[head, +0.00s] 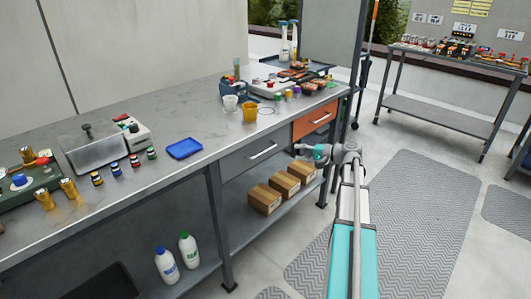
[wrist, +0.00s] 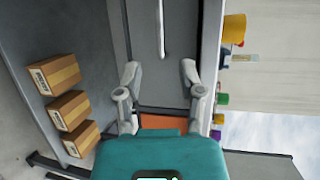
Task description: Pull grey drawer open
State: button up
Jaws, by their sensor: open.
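The grey drawer (head: 238,164) sits under the worktop, left of the orange drawer (head: 314,122), and looks shut. Its pale bar handle (head: 263,150) runs along the front. My gripper (head: 299,149) is to the right of that handle in the head view, in front of the drawers. In the wrist view, which is turned sideways, my gripper (wrist: 159,70) is open and empty, with the grey drawer front (wrist: 142,35) beyond its fingers. The handle (wrist: 162,28) lies past the fingertips, roughly in line with the gap, and looks apart from them. The orange drawer (wrist: 163,122) shows behind the fingers' base.
Several cardboard boxes (head: 286,183) stand on the lower shelf (head: 250,224) below the drawers. A yellow cup (head: 250,112), a white cup (head: 230,103) and a blue tray (head: 185,149) are on the worktop (head: 190,115). A table leg (head: 219,228) stands left of the drawer.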

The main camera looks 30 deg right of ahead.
aim_at(266, 151)
jog(key=b+x, duration=0.2)
jog(key=x, duration=1.1)
jog(key=shift+w+a+f+b, duration=0.1)
jog(key=shift+w+a+b, duration=0.15)
jog(key=shift+w+b, duration=0.05)
grip_shut()
